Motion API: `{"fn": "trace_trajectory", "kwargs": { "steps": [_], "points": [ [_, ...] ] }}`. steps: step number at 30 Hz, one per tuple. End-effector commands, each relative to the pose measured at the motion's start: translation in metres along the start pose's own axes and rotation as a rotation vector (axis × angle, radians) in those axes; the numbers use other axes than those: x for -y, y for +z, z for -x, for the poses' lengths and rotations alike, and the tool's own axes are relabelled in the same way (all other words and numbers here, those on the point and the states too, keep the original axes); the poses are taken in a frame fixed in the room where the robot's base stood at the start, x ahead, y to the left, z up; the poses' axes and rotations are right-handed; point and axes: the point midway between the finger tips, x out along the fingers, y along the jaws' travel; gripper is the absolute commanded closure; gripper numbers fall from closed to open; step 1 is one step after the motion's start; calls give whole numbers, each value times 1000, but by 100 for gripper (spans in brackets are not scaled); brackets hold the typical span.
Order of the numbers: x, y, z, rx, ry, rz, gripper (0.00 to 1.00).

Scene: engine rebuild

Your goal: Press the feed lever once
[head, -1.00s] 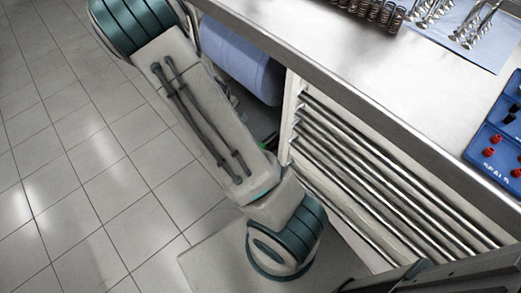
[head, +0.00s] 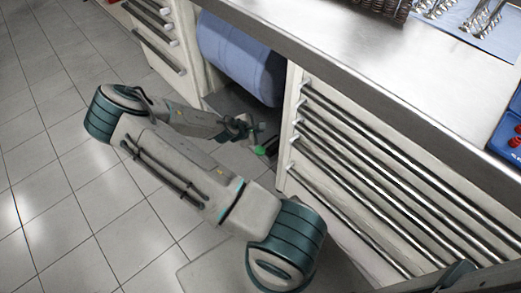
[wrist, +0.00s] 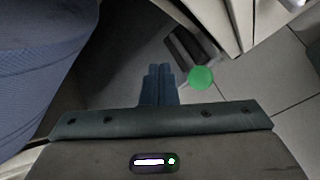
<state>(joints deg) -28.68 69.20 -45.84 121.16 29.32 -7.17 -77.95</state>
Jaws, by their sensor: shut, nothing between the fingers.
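A round green knob (head: 261,150), which looks like the end of the feed lever, sits below the blue roll (head: 240,58) in the gap between the drawer cabinets. It also shows in the wrist view (wrist: 201,78), right of my fingertips. The lever's arm is hard to make out. My gripper (head: 252,127) is shut and empty, just above and left of the knob in the head view. In the wrist view its blue-grey fingers (wrist: 159,70) are together, with a small gap in the picture between them and the knob. The roll fills the left side there.
A drawer cabinet with long metal handles (head: 375,165) stands right of the gap, another (head: 160,40) left of it. The steel bench top (head: 340,45) overhangs the gap. A dark object (wrist: 188,45) lies beyond the knob. The tiled floor at left is open.

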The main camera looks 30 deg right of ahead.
Motion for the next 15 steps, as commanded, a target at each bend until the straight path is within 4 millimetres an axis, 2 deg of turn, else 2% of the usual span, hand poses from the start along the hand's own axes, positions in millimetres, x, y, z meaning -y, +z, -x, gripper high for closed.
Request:
{"fn": "trace_trajectory", "kwargs": {
  "steps": [8, 15],
  "points": [
    [5, -5, -7, 0, -2, -2, 100],
    [19, -19, -26, -1, -2, -2, 100]
  ]
}}
